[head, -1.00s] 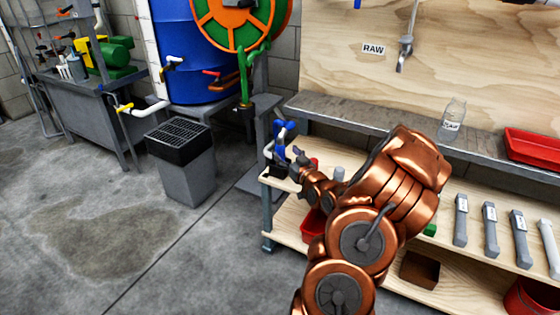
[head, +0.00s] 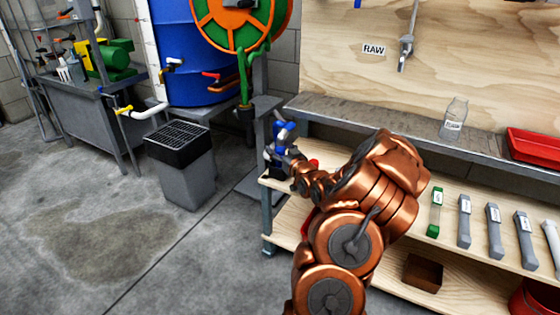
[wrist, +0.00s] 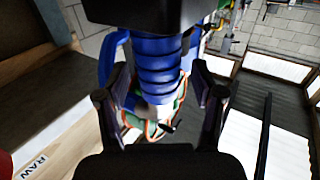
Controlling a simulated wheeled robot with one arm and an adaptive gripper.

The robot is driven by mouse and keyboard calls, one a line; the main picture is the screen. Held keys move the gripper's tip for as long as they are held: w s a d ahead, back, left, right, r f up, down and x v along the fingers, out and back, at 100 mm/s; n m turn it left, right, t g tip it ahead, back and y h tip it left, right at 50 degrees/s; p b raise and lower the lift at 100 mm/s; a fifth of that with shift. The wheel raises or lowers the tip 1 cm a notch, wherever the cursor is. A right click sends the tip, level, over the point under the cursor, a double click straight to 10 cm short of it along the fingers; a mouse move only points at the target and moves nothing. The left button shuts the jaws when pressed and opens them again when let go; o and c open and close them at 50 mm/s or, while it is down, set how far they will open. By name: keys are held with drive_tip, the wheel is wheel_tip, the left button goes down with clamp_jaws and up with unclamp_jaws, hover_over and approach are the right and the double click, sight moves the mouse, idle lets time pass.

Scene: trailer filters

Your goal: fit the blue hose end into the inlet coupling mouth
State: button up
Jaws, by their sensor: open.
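A blue ribbed piece with a bent blue part at its left, seemingly the blue hose end (wrist: 157,72), fills the middle of the wrist view. It has a pale lower end. In the head view the blue piece (head: 284,131) stands at the left end of the workbench, partly hidden by my gripper. My gripper (head: 291,158) is right at it. In the wrist view my gripper (wrist: 158,92) is open, with one dark finger on each side of the blue piece. I cannot tell whether the fingers touch it. I cannot make out the inlet coupling mouth.
My arm hangs over the wooden bench (head: 473,203), where several grey cartridges and a green one (head: 436,213) stand. A grey shelf (head: 390,128) runs behind it, carrying a jar (head: 455,117) and a red tray (head: 533,146).

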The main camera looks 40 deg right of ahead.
drive_tip(key=c, duration=1.3)
drive_tip(key=shift+r, duration=0.1)
